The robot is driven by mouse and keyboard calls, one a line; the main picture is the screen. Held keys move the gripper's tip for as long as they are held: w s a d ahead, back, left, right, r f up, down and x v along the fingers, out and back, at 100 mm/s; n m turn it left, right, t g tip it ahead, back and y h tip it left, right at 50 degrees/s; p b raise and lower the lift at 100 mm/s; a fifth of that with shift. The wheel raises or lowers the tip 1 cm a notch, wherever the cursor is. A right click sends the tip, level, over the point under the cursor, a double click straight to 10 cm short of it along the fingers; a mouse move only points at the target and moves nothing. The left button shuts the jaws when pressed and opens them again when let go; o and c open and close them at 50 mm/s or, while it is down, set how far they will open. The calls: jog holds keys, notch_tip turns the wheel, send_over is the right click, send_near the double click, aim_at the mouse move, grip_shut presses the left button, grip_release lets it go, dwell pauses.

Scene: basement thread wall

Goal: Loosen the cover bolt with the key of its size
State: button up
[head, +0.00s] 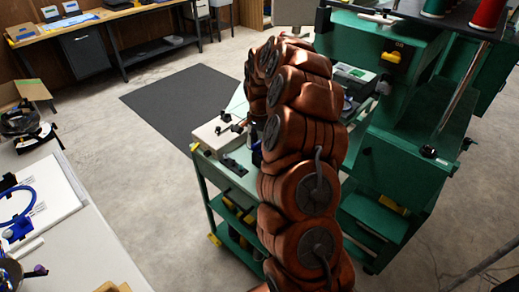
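My copper-coloured arm rises through the middle of the head view and bends over at the top. My gripper does not show; the arm's far end is hidden behind its own links. I cannot pick out the cover bolt or a key. A green cart (228,182) stands left of the arm, partly hidden by it. On its top are a pale block with dark knobs (210,134) and small dark items (234,166), too small to identify. A large green machine (410,150) stands right of the arm.
Red (488,14) and green spools sit on the machine's top shelf. A white-topped table (85,255) with a blue coil (17,206) is at the lower left. A wooden bench (120,12) lies at the back. Floor around the dark mat (172,100) is clear.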

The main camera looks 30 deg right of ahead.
aim_at(259, 143)
grip_shut()
jog(key=shift+r+b, duration=0.4)
jog(key=shift+r, duration=2.75)
